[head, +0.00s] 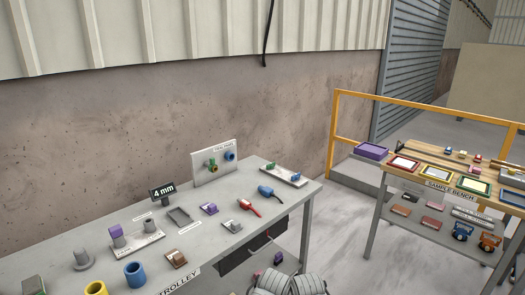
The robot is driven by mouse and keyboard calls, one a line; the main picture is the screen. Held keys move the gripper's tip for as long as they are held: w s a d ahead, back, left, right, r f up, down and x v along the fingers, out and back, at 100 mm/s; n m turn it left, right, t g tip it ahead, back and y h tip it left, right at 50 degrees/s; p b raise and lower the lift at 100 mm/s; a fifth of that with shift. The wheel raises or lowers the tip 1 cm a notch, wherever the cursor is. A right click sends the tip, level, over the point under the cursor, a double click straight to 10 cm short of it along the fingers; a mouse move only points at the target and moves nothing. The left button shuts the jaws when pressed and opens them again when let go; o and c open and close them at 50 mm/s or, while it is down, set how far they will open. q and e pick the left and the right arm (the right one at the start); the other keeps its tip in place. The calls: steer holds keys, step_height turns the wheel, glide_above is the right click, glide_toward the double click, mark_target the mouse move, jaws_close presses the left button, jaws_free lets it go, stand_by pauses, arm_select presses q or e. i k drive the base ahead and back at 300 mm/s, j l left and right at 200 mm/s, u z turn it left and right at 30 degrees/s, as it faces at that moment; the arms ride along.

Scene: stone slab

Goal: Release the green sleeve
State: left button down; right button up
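A small green piece (212,163), which looks like the green sleeve, sits on the front of an upright pale board (199,177) at the back of the grey trolley (225,265). It appears to be on a brass-coloured fitting; the exact fit is too small to tell. A blue round piece (230,156) is beside it on the same board. Neither of my grippers is in view, and nothing is seen touching the green piece.
Left of the board stands a "4 mm" sign (163,191). Yellow (96,288) and blue (135,274) cups are near the front. A red-handled tool (248,206) and white tray (283,175) lie to the right. A sample bench (450,188) stands beyond floor space.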

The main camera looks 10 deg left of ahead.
mark_target(212, 160)
steer(key=i, duration=0.95)
steer(key=z, duration=0.25)
